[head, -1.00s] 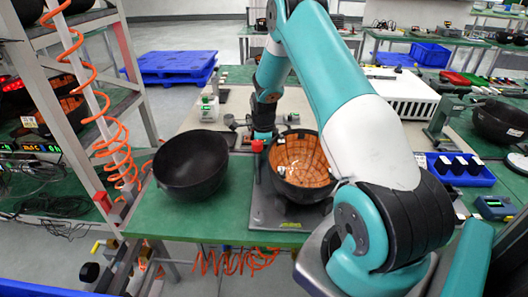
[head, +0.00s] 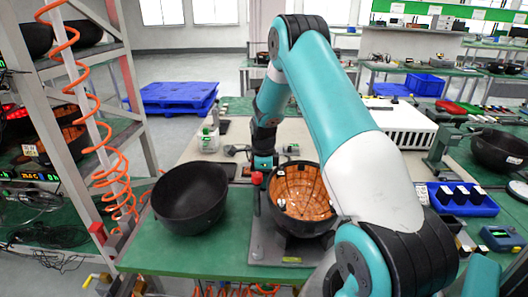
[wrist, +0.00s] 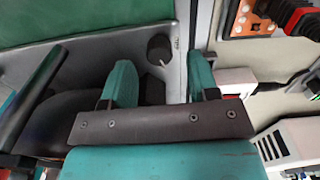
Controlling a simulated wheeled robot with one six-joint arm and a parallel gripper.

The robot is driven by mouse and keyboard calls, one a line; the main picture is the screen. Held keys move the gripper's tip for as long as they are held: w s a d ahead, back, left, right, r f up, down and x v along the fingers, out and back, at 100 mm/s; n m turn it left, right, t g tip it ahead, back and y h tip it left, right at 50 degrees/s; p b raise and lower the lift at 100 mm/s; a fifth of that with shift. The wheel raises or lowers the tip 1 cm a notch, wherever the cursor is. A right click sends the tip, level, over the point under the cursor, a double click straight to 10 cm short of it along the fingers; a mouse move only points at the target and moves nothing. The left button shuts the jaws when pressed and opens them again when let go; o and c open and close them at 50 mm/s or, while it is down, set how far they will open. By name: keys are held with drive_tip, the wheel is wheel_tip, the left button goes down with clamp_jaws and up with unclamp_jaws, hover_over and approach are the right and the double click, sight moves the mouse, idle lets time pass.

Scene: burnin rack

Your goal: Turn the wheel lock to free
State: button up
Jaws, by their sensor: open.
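A copper-lined bowl (head: 302,192) sits in a fixture on a grey base plate (head: 285,252) on the green bench. A red knob (head: 257,178) stands at the fixture's left side; I cannot tell for sure which part is the wheel lock. My gripper (head: 264,162) is just behind the red knob, partly hidden. In the wrist view my gripper (wrist: 160,80) is open, with two teal fingers apart. A small dark round knob (wrist: 158,48) shows between and beyond the fingertips, on a grey surface. I cannot tell whether the gripper touches anything.
A black bowl (head: 188,198) stands left of the fixture. A rack with a coiled orange hose (head: 90,130) is at the left. A blue bin (head: 457,199) and a white box (head: 405,124) are at the right. A red-and-black part (wrist: 300,16) is at the wrist view's top right.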

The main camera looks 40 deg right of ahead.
wheel_tip(320, 180, up, 15)
drive_tip(key=b, duration=0.1)
idle(0.3)
